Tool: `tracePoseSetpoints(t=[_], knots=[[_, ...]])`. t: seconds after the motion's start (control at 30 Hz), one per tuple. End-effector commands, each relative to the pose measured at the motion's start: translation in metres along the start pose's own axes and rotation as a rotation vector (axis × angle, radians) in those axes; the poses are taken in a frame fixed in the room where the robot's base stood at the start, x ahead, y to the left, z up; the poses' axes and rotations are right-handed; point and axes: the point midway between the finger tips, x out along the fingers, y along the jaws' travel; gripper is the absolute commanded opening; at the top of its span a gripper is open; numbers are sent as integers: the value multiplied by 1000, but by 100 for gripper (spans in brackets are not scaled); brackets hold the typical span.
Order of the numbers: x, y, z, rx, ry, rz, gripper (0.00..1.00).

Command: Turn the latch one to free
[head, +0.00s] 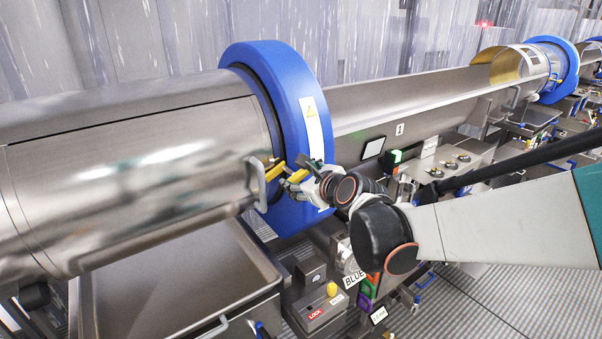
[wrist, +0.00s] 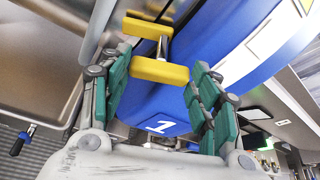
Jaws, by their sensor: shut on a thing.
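The latch is a yellow handle (wrist: 160,71) on a metal stem, mounted at the edge of the blue drum ring (wrist: 222,62). A white "1" (wrist: 162,127) is marked on the ring just below it. In the head view the yellow latch (head: 275,171) sits where the steel drum (head: 130,170) meets the ring. My gripper (wrist: 160,60) is shut on the latch's near yellow bar, with a green-padded finger at each end of it. A second yellow bar (wrist: 147,28) shows further along the stem. In the head view my gripper (head: 291,175) partly hides the latch.
A grey bar handle (head: 258,185) stands on the drum just left of the latch. A steel tray (head: 170,275) lies below the drum. A control box with a yellow button (head: 332,289) and LOCK label is below my gripper. Another blue-ringed drum (head: 553,68) stands far right.

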Motion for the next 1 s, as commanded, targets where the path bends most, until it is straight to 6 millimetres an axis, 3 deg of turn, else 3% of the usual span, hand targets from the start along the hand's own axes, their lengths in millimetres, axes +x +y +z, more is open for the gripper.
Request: tracePoseSetpoints(t=[0.27,0.3,0.37,0.77,1.0], knots=[[0,0,0,-2,0,0,33],[0,0,0,-2,0,0,66],[0,0,0,-2,0,0,77],[-2,0,0,-1,0,0,77],[-26,0,0,0,1,-1,77]])
